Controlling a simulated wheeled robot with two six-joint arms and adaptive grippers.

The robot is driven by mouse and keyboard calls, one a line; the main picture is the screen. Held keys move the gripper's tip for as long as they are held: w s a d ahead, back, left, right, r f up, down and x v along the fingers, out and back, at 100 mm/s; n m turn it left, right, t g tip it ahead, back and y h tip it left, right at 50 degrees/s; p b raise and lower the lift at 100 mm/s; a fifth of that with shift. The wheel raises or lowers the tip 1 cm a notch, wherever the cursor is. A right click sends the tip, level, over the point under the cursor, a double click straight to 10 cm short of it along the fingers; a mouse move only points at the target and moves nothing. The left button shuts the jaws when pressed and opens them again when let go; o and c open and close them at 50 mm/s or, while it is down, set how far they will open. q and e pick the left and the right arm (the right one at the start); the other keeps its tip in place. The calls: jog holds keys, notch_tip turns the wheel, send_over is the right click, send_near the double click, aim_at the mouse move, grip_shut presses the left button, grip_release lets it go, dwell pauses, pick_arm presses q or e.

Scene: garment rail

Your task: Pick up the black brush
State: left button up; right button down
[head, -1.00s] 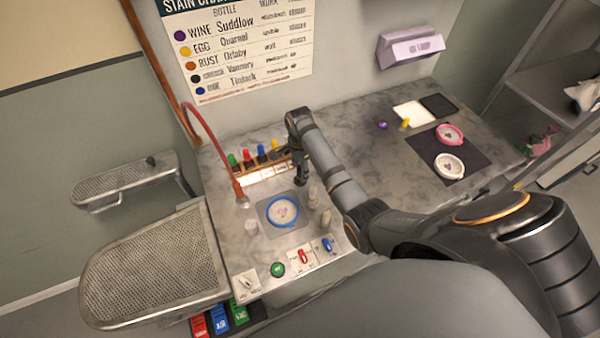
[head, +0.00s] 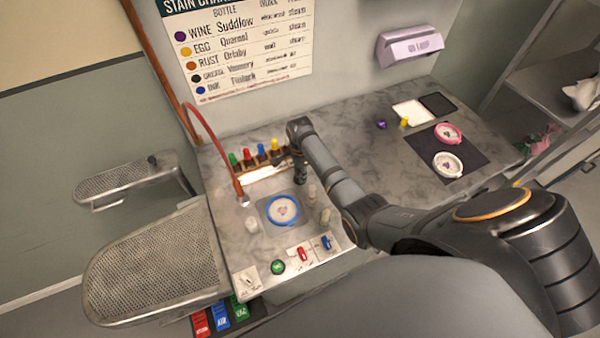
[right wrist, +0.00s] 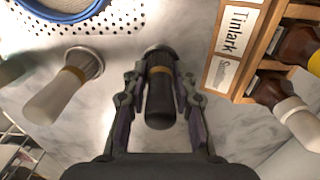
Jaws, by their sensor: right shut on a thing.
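The black brush (right wrist: 160,95) has a dark handle with a tan band and a metal collar at its far end. In the right wrist view it stands between the two fingers of my right gripper (right wrist: 160,104), which are shut on its handle. I cannot tell whether its lower end touches the counter. In the head view my right gripper (head: 300,179) points down just behind the blue-rimmed hoop (head: 283,210), and the brush is mostly hidden there. My left gripper is not in view.
A pale brush (right wrist: 62,92) stands beside the black one. A wooden bottle rack (right wrist: 232,52) with labels is close on the other side. A red hose (head: 222,142) arches at the counter's left.

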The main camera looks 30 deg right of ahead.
jog(key=shift+r, duration=0.1)
jog(key=shift+r, duration=0.25)
notch_tip(320, 180, up, 3)
jog(key=shift+f, duration=0.15)
jog(key=s+a+r+p, duration=0.1)
jog(key=s+a+r, duration=0.3)
jog(key=s+r, duration=0.5)
jog(key=s, duration=0.4)
jog(key=shift+s+r, duration=0.2)
jog(key=shift+r, duration=0.15)
jog(key=shift+a, duration=0.1)
